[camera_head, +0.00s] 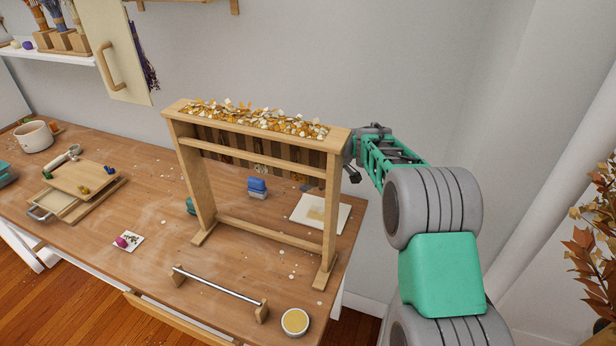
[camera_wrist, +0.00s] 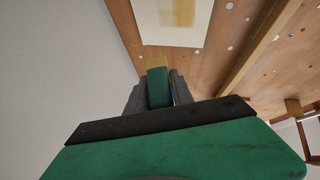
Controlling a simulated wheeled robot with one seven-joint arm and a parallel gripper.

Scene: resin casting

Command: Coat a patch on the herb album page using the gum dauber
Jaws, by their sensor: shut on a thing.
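The herb album page (camera_head: 339,212) is a cream sheet lying flat on the table behind the right leg of a wooden stand. A tan patch shows on it. It also shows at the top of the wrist view (camera_wrist: 150,32). My gripper (camera_wrist: 158,92) is shut on the gum dauber (camera_wrist: 158,87), a green block with a yellowish tip. The dauber points toward the page; I cannot tell whether its tip touches anything. In the head view the fingers and dauber are hidden behind the stand's right side. A round pot (camera_head: 295,321) with yellowish contents stands at the table's front.
The wooden stand (camera_head: 328,215) has a trough of golden flakes on top and stands between camera and page. A blue block (camera_head: 257,186) sits behind it. A metal bar on wooden supports (camera_head: 218,287) lies in front. A wooden press (camera_head: 85,180) is at left.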

